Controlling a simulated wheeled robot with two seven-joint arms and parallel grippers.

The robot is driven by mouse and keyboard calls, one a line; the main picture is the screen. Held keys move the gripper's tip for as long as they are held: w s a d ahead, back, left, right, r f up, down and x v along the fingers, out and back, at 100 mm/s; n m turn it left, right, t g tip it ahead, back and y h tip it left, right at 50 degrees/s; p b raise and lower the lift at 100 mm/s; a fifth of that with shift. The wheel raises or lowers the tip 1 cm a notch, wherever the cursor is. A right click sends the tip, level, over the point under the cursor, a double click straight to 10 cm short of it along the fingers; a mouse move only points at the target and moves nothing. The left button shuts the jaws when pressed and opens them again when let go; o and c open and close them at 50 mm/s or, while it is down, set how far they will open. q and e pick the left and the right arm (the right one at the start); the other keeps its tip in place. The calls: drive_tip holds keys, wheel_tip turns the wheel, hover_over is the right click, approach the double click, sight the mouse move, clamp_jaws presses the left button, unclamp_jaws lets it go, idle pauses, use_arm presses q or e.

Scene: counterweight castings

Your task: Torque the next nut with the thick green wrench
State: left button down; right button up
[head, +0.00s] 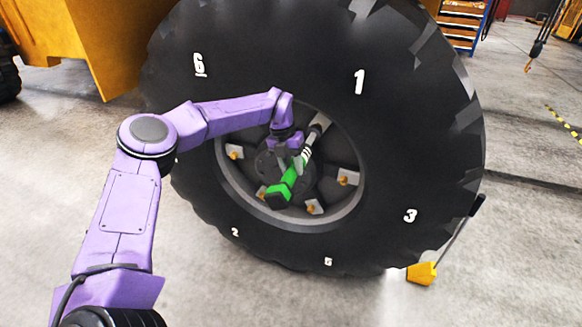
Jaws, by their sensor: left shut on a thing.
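A large black tire (415,130) stands upright with a grey rim (352,205) and dark hub recessed in its middle. Orange-brown nuts show on plates around the hub: left (235,153), right (344,181), lower right (312,207) and lower left (262,192). My left gripper (298,158), on the purple arm, is in front of the hub and shut on the thick green wrench (289,182). The wrench lies tilted, green end low and grey end up toward the rim's upper right. Whether that end sits on a nut is hidden. My right gripper is out of view.
White numbers 6, 1, 3, 5 and 2 mark the tire. A yellow chock (422,273) with a dark handle stands at the tire's lower right. A yellow machine body (120,45) is behind left. A shelf (462,22) and a hanging hook (530,62) are behind right.

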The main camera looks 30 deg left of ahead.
sight(288, 175)
use_arm(q)
drive_tip(key=shift+w+a+r+p, duration=0.15)
drive_tip(key=shift+w+p, duration=0.1)
drive_tip(key=shift+w, duration=0.45)
drive_tip(key=shift+w+a+r+p, duration=0.1)
drive_tip(key=shift+w+a+p, duration=0.1)
drive_tip(key=shift+w, duration=0.5)
idle(0.4)
drive_tip(key=shift+w+f, duration=0.1)
drive_tip(key=shift+w, duration=0.1)
idle(0.3)
drive_tip(key=shift+w+b, duration=0.1)
drive_tip(key=shift+b, duration=0.25)
idle(1.1)
drive_tip(key=shift+s+f+b, duration=0.1)
drive_tip(key=shift+s+b, duration=0.15)
drive_tip(key=shift+b, duration=0.05)
drive_tip(key=shift+s+d+b, duration=0.25)
drive_tip(key=shift+s+b, duration=0.2)
drive_tip(key=shift+s, duration=0.45)
drive_tip(key=shift+s+d+b, duration=0.2)
drive_tip(key=shift+s+b, duration=0.25)
drive_tip(key=shift+s, duration=0.45)
drive_tip(key=shift+s+d+b, duration=0.2)
drive_tip(key=shift+s+b, duration=0.05)
drive_tip(key=shift+s, duration=0.55)
drive_tip(key=shift+s+d+b, duration=0.2)
drive_tip(key=shift+s+b, duration=0.05)
drive_tip(key=shift+s, duration=0.55)
